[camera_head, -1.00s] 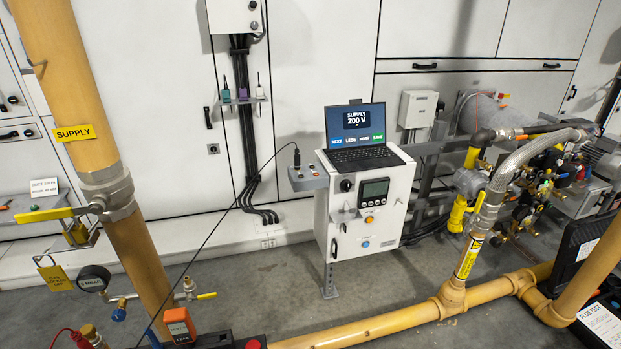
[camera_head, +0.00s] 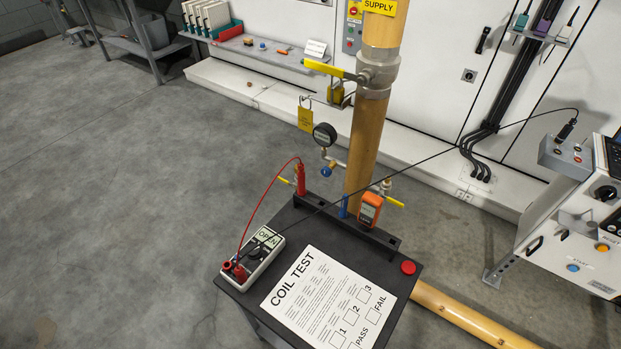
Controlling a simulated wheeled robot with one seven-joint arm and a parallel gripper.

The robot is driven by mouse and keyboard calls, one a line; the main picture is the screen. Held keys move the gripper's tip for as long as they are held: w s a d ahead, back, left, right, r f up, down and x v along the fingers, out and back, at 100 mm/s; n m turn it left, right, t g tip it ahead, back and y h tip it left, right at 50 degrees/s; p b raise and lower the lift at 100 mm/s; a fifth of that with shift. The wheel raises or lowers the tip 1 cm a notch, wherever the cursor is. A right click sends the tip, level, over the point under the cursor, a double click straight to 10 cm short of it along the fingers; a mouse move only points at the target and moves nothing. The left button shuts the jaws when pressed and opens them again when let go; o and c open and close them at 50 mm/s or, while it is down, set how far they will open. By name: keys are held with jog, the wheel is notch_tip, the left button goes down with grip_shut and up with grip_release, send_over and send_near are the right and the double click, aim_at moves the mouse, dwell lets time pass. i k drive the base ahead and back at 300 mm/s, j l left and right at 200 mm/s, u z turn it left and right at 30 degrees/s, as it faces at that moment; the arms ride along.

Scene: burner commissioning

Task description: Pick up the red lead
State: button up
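The red lead (camera_head: 266,193) runs as a thin red cable from the multimeter up in an arc to a red probe handle. The red probe (camera_head: 300,179) stands upright at the left end of a dark rail on the black cart's back edge. The multimeter (camera_head: 258,255) is white with a dark dial and lies on the cart's left side. Red plugs (camera_head: 233,270) sit at its near end. A black lead (camera_head: 390,171) stretches from the meter side to a black probe (camera_head: 567,130) at the grey control box. My gripper is not in view.
The black cart top (camera_head: 402,286) carries a COIL TEST sheet (camera_head: 328,299), an orange device (camera_head: 370,209) and a red button (camera_head: 408,267). A yellow supply pipe (camera_head: 362,140) with valves and gauge rises behind the cart. The floor (camera_head: 120,200) at left is clear.

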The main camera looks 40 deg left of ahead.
aim_at(301, 191)
jog(key=i+j, duration=0.1)
jog(key=j, duration=0.6)
jog(key=i+j, duration=0.1)
jog(key=j, duration=0.55)
jog(key=i+j, duration=0.1)
jog(key=j, duration=0.6)
jog(key=i+j, duration=0.1)
jog(key=j, duration=1.25)
jog(key=i+j, duration=0.15)
jog(key=j, duration=0.5)
